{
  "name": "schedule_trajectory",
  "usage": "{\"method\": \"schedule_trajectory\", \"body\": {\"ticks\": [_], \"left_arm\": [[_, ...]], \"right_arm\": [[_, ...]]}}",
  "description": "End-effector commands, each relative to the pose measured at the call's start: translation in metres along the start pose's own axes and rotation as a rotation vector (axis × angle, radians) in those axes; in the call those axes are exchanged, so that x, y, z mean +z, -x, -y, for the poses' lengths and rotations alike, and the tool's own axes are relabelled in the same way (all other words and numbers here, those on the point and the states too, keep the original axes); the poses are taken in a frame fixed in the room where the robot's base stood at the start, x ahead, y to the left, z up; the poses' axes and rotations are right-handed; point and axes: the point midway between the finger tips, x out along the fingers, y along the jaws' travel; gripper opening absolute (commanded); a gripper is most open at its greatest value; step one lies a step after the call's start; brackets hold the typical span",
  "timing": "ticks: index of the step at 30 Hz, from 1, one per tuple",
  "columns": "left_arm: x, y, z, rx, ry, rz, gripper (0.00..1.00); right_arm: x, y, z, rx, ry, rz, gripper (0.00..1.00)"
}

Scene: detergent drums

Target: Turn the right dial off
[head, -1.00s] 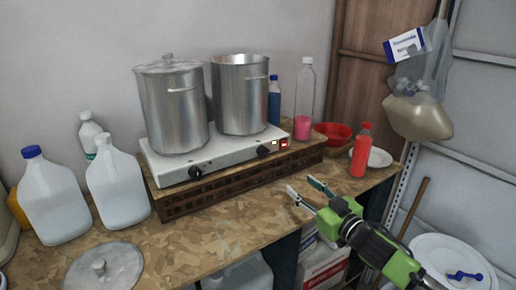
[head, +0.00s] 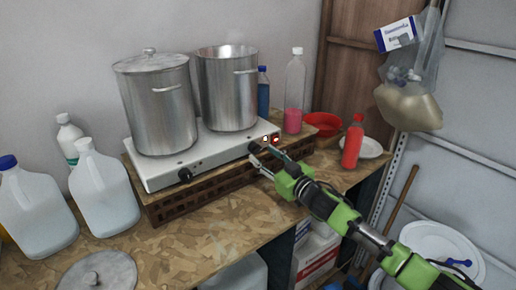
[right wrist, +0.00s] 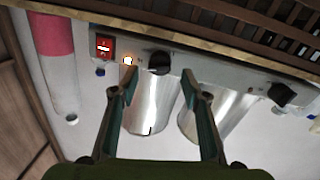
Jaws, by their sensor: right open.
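The white hot plate (head: 215,155) stands on a brown slatted rack. Its right dial (head: 255,147) is black and partly hidden by my gripper in the head view. In the right wrist view the right dial (right wrist: 157,61) shows just beyond and between my right gripper's fingertips. The left dial (head: 185,174) is also black, and shows at the right of the right wrist view (right wrist: 282,95). My right gripper (head: 264,159) is open and empty, close in front of the right dial. I cannot tell whether it touches the dial. My left gripper is not in view.
A lit indicator (right wrist: 128,60) and a red switch (right wrist: 104,47) sit beside the right dial. Two metal pots (head: 160,108) stand on the hot plate. Bottles, a red bowl (head: 322,123) and a red bottle (head: 352,142) stand to the right.

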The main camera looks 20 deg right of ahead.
Motion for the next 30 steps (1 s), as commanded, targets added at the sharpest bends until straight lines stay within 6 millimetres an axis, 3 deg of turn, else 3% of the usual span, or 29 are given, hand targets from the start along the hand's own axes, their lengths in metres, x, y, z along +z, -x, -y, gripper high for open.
{"method": "schedule_trajectory", "body": {"ticks": [4,9,21,26,30], "left_arm": [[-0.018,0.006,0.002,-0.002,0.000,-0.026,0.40],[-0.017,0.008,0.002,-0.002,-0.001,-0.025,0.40],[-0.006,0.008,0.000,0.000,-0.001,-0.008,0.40],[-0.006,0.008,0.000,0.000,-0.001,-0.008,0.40],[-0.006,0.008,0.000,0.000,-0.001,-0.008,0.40]], "right_arm": [[-0.001,-0.021,0.000,0.000,0.001,0.000,0.42],[-0.001,-0.035,0.000,0.000,0.000,-0.001,0.42],[0.000,-0.040,0.001,-0.001,0.001,0.001,0.42],[0.000,-0.040,0.000,-0.001,0.001,0.001,0.04],[0.000,-0.040,0.001,-0.001,0.001,0.001,0.04]]}}
